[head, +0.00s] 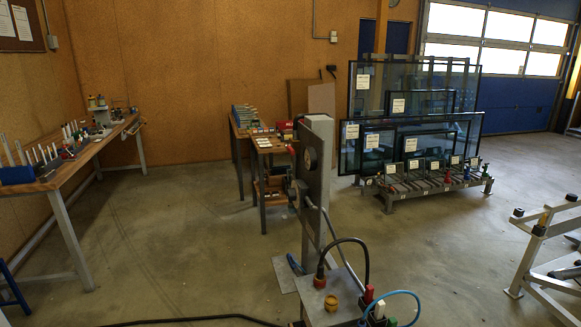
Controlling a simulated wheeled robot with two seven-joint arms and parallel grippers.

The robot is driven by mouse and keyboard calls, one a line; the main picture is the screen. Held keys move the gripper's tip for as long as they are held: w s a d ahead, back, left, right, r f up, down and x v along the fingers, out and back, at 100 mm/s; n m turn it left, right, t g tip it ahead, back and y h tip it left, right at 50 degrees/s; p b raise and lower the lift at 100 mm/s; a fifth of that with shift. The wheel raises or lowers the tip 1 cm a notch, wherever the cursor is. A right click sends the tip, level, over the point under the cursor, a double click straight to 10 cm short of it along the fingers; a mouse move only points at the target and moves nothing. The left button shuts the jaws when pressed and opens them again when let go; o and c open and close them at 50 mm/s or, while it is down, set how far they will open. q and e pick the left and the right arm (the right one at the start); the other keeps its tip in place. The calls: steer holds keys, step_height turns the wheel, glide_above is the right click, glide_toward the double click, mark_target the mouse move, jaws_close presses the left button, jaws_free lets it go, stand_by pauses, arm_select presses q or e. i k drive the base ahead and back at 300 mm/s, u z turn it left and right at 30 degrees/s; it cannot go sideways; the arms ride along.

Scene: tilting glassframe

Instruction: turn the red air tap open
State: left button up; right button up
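A grey upright post (317,185) stands in the middle foreground with a round dark gauge (310,157) and a small grey fitting (297,192) on its side. At its foot is a grey plate or box (335,302). A red fitting (320,282) sits there at the end of a black hose (352,240). A second red piece (368,293) is to its right, near a blue hose (405,293). I cannot tell which red part is the air tap, or its handle position. Neither of my grippers is in view.
A wooden workbench (78,160) runs along the left wall. A small table (262,142) stands behind the post. Framed glass panes (410,110) lean on a rack at the back right. A grey metal stand (535,262) is at right. A black cable (200,319) crosses the floor.

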mark_target(289, 149)
steer(key=z, duration=0.05)
steer(key=k, duration=0.55)
steer(key=u, duration=0.85)
steer(key=i, duration=1.95)
steer(key=z, duration=0.95)
